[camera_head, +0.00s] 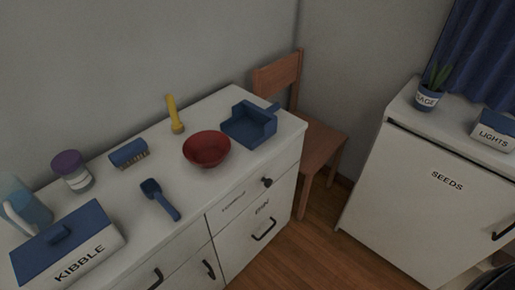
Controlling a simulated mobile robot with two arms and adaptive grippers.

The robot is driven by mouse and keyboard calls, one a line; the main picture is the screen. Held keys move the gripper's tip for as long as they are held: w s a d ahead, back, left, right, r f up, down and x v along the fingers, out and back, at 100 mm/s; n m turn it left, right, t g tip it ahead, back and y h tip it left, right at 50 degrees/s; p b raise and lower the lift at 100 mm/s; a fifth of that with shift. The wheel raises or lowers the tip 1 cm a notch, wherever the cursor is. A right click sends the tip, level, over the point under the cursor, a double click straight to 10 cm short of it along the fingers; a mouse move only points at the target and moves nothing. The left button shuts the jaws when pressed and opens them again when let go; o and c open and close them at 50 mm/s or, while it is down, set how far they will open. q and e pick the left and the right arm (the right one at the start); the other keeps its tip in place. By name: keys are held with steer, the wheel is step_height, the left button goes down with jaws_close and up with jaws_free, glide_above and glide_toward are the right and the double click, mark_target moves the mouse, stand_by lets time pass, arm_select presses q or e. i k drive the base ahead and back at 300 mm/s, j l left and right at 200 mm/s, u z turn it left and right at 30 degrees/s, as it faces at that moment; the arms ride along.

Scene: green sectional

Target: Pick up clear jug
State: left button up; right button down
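The clear jug (27,207) stands at the far left of the white counter, behind the kibble box. It looks bluish and see-through with a pale handle, and its left side is cut off by the picture's edge. The kibble box (112,243), white with a blue lid, hides part of the jug's base. Neither of my grippers is in view.
On the white counter (195,199) are a purple-lidded jar (77,180), blue brush (129,153), blue scoop (160,199), yellow torch (175,115), red bowl (207,148) and blue dustpan (244,124). A wooden chair (318,147) and white cabinet (415,190) stand right.

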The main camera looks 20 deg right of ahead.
mark_target(20, 207)
steer(key=z, duration=0.15)
steer(key=u, duration=1.4)
steer(key=j+z, duration=0.15)
steer(key=j, duration=1)
